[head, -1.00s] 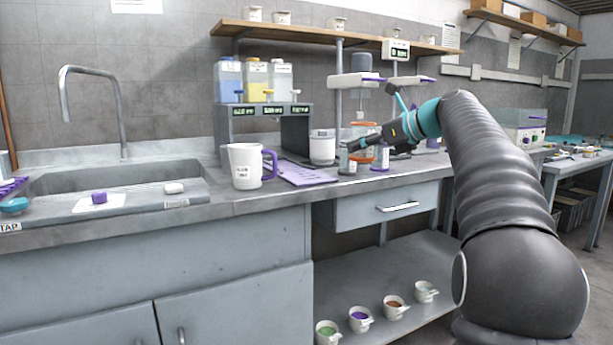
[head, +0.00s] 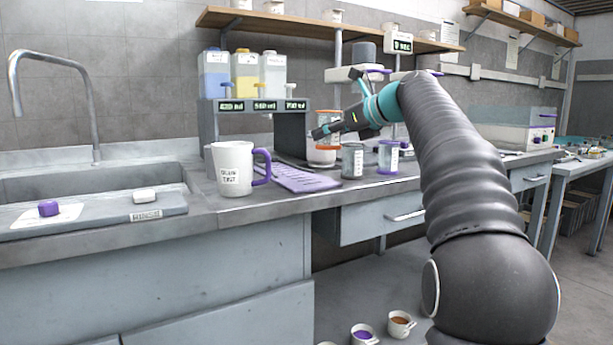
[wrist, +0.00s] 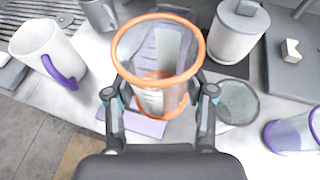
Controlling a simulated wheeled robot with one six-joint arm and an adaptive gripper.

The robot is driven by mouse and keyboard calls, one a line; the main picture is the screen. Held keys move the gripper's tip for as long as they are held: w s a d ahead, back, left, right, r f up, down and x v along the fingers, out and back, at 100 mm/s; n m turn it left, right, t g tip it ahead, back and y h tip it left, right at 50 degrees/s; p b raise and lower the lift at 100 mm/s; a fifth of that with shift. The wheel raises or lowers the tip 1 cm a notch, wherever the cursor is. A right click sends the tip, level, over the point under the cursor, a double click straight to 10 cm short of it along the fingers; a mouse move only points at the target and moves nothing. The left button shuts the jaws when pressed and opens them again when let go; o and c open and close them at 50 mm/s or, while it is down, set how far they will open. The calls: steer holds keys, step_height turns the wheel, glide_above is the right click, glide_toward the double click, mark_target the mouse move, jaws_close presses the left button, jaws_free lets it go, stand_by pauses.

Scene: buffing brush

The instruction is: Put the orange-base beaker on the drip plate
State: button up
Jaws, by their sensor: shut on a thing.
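The orange-base beaker (wrist: 158,75) is clear, with an orange rim and an orange base. My gripper (wrist: 160,98) is shut on it, one finger on each side. In the head view the beaker (head: 327,148) is upright above the counter, with my gripper (head: 320,133) at its upper part. A purple slotted plate (head: 295,178) lies flat on the counter, left of the beaker. It looks like the drip plate, but I cannot be sure. In the wrist view the plate (wrist: 138,124) is partly hidden behind the beaker.
A white mug (head: 232,170) with a purple handle stands left of the plate. A grey beaker (head: 352,162) and a purple-base beaker (head: 388,158) stand to the right. A white canister (wrist: 237,32) stands close by. The dispenser (head: 208,125) stands behind.

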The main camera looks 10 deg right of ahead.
steer(key=b, duration=0.2)
glide_above(307, 180)
steer(key=f, duration=0.3)
steer(key=shift+s+a+f, duration=0.1)
steer(key=shift+s, duration=0.15)
step_height(307, 180, down, 4)
steer(key=shift+f+b, duration=0.1)
steer(key=shift+b, duration=0.8)
steer(key=o, duration=1.2)
